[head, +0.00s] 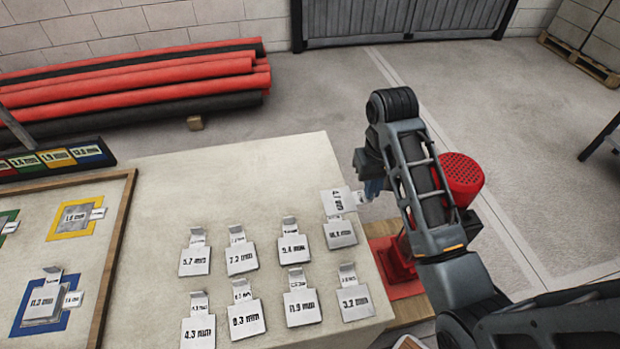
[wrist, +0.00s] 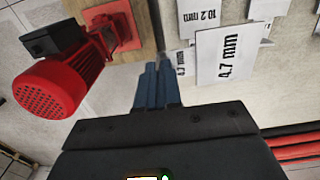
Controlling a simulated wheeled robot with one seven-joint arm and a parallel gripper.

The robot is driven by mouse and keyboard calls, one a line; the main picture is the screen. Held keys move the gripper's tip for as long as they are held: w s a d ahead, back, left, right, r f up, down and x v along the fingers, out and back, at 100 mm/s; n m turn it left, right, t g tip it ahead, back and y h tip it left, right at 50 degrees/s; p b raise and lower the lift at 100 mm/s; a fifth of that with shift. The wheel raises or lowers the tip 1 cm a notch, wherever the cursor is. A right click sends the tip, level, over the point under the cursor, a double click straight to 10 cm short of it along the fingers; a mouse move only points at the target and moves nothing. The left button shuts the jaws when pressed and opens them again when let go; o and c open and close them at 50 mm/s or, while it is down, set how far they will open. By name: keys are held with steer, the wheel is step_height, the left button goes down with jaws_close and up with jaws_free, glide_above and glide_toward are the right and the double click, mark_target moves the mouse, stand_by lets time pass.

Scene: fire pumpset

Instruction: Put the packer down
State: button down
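My gripper (head: 364,190) is at the table's right edge, with its blue fingers (wrist: 160,75) close together in the wrist view. They appear shut on the tab of a white packer (head: 337,201), marked 4.7 mm in the wrist view (wrist: 226,55). The packer is turned sideways, its tab toward my fingers, and seems to be above the table. It partly overlaps the 10.2 mm packer (head: 340,235) in the head view. Several other labelled packers stand in two rows on the pale table (head: 240,165). The exact finger contact is too small to see clearly.
A wood-edged board (head: 92,262) at left has blue, yellow and green outlines with packers on them. A dark rack (head: 50,160) with coloured labels stands behind it. A red motor (head: 461,174) is right of the table, partly behind my arm. Red pipes (head: 130,85) lie behind.

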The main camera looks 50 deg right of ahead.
steer(key=w+d+f+b, duration=0.1)
steer(key=w+f, duration=0.1)
steer(key=w, duration=0.1)
steer(key=w+d+f+b, duration=0.1)
steer(key=w+d+f, duration=0.1)
steer(key=w, duration=0.2)
steer(key=w+d+f+b, duration=0.1)
steer(key=w+f, duration=0.1)
steer(key=w, duration=0.1)
steer(key=shift+w+d+f+b, duration=0.3)
steer(key=shift+w+d+f, duration=0.05)
steer(key=shift+w+f, duration=0.1)
steer(key=shift+f, duration=2.05)
steer(key=c, duration=1.3)
jaws_free()
step_height(320, 180, up, 12)
steer(key=shift+r+p, duration=0.1)
steer(key=shift+p, duration=0.25)
